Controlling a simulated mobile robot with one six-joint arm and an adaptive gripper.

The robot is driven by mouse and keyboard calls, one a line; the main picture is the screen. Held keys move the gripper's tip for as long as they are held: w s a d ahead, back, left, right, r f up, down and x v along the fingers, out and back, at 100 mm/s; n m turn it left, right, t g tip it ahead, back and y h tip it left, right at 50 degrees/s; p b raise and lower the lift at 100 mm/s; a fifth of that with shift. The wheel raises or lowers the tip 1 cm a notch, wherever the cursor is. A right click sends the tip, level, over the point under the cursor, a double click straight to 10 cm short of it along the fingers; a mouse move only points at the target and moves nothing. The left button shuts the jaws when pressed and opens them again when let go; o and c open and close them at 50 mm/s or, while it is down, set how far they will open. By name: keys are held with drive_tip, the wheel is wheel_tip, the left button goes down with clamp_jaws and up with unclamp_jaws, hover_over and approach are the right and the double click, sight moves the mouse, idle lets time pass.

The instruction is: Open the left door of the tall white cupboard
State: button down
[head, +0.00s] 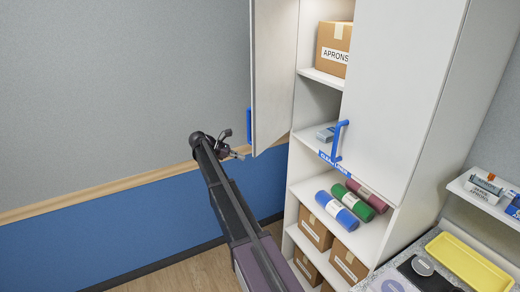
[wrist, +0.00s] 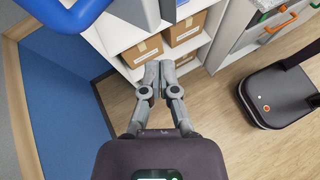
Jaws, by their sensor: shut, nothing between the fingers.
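The tall white cupboard (head: 420,150) stands right of centre in the head view. Its left door (head: 274,70) stands open, swung out from the shelves, with a blue handle (head: 249,125) on its free edge. The right door (head: 395,80) looks closed and has a blue handle (head: 339,140). My gripper (head: 238,155) is just left of and below the left door's lower edge, apart from the handle. In the wrist view its fingertips (wrist: 153,75) are together with nothing between them. A large blue handle (wrist: 65,15) shows close at the upper left there.
The shelves hold an aprons box (head: 333,50), several rolls (head: 345,207) and lower cardboard boxes (head: 315,228). A counter with a yellow tray (head: 467,262) is at the right. A grey and blue wall (head: 120,230) is at the left; the wooden floor (wrist: 215,120) below is partly clear.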

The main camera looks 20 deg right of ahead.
drive_tip(key=s+d+f+t+y, duration=0.1)
drive_tip(key=s+d+f+y, duration=0.35)
drive_tip(key=f, duration=0.25)
drive_tip(key=m+t+y+b, duration=0.2)
drive_tip(key=m+t+y, duration=0.5)
drive_tip(key=t+y, duration=1.1)
approach(257, 144)
drive_tip(key=s+d+t+h, duration=0.1)
drive_tip(key=s+d+h, duration=0.1)
drive_tip(key=s, duration=0.4)
drive_tip(key=shift+d+y, duration=0.1)
drive_tip(key=shift+y, duration=0.15)
drive_tip(key=x, duration=1.4)
drive_tip(key=shift+w+r, duration=0.1)
